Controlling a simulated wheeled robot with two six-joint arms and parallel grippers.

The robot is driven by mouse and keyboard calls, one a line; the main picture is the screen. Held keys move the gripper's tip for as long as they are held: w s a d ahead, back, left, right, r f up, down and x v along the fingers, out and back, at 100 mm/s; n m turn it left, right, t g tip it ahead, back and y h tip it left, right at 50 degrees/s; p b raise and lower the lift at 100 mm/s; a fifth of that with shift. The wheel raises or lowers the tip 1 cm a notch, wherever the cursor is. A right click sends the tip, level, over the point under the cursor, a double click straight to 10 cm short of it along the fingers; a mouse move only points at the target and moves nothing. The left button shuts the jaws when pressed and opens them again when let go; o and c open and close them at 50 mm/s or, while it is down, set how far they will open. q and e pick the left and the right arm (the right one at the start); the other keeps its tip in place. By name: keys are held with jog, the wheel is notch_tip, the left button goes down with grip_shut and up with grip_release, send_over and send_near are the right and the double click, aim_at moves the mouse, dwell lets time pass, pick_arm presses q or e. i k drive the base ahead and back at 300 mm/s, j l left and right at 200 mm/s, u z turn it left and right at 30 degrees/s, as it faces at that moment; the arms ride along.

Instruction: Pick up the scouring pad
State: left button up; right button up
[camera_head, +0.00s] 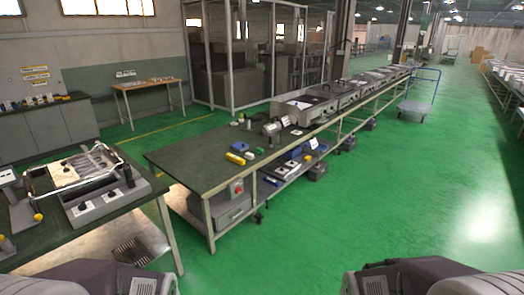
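I cannot make out for sure which thing is the scouring pad. On the long dark-topped workbench (185,160) in the middle lie a small yellow item (235,158), a second small yellow item (249,155) and a small green item (260,150). All are too small to identify with certainty. Parts of my own arms show at the bottom left and bottom right corners. Neither gripper shows in this view, so their fingers cannot be seen.
A nearer table (140,205) at the left bears a frame-like fixture (90,180). A blue box (239,146) and metal parts stand on the workbench. A blue-handled cart (417,108) stands farther back. Green floor (350,210) is clear at the right.

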aim_at(260, 151)
jog(key=i+l+z, duration=0.25)
jog(key=i, duration=0.85)
jog(key=i+l+z, duration=0.1)
jog(key=i+z, duration=0.15)
jog(key=i, duration=0.9)
jog(key=i+j+z, duration=0.25)
jog(key=i, duration=0.85)
jog(key=i+l, duration=0.15)
jog(key=i, duration=0.6)
jog(key=i+l, duration=0.1)
jog(key=i, duration=0.6)
jog(key=i+j+u, duration=0.1)
jog(key=i+u, duration=0.2)
jog(key=u, duration=0.15)
jog(key=i+u, duration=0.3)
jog(key=u, duration=0.2)
jog(key=i+l+u, duration=0.1)
jog(key=i+u, duration=0.2)
jog(key=u, duration=0.15)
jog(key=i+l+u, duration=0.25)
jog(key=u, duration=0.25)
jog(key=i+l+u, duration=0.25)
jog(key=i+j, duration=0.05)
jog(key=i, duration=0.05)
